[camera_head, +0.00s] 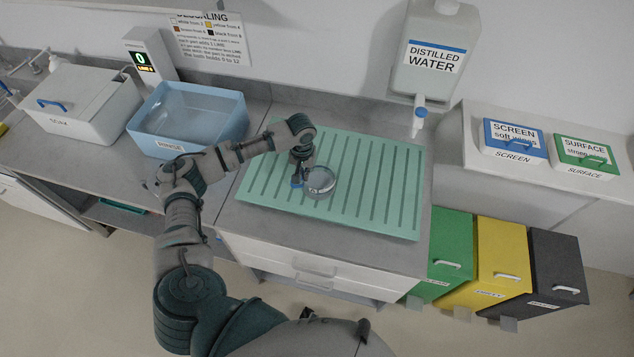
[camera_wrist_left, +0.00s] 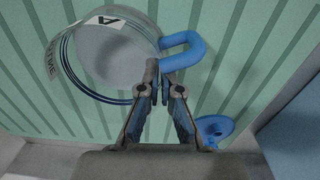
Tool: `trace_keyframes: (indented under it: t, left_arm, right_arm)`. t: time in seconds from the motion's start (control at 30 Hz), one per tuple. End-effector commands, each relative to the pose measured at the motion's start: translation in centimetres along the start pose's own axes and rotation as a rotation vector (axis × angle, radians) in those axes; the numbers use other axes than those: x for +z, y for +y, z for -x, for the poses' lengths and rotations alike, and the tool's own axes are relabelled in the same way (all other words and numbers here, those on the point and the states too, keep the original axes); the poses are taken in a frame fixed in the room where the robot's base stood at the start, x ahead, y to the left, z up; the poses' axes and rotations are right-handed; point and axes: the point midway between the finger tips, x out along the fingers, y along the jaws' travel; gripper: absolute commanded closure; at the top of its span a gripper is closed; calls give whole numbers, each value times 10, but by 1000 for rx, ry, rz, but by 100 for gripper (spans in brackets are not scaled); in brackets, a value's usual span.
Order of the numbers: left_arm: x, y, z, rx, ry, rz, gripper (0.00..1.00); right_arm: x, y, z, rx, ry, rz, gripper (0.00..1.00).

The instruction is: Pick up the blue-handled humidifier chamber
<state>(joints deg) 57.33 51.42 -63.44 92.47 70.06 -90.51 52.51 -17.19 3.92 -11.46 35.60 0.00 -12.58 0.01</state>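The humidifier chamber (camera_head: 320,182) is a clear round pot over the green ridged mat (camera_head: 385,215). In the left wrist view the chamber (camera_wrist_left: 115,55) fills the upper left, with a lettered white label and a blue U-shaped handle (camera_wrist_left: 190,48) on its side. My left gripper (camera_head: 298,178) is at the handle, left of the chamber. In the left wrist view its fingertips (camera_wrist_left: 162,78) are close together and appear shut on the handle's lower leg; the contact is partly hidden. I cannot tell whether the chamber is clear of the mat. My right gripper is not in view.
A blue disc-shaped piece (camera_wrist_left: 215,128) lies beside the gripper in the left wrist view. A blue water bin (camera_head: 190,115) and a white lidded box (camera_head: 80,105) stand left. A distilled water tank (camera_head: 430,55) hangs behind the mat. The mat's right side is clear.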

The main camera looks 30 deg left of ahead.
Motion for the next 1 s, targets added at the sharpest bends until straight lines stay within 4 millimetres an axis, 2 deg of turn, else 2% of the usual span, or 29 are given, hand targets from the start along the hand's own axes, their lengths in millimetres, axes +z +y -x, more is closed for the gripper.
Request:
trace_keyframes:
  t: [0.13,0.43,0.8,1.0]
  left_arm:
    - [1,2,0,-2,-1,-2,100]
    - [0,0,6,2,0,-2,100]
    - [0,0,35,3,0,-1,100]
    - [23,-2,37,0,-1,-3,100]
  right_arm:
    - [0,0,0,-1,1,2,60]
    - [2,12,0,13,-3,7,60]
    - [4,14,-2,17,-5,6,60]
    - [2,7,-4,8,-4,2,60]
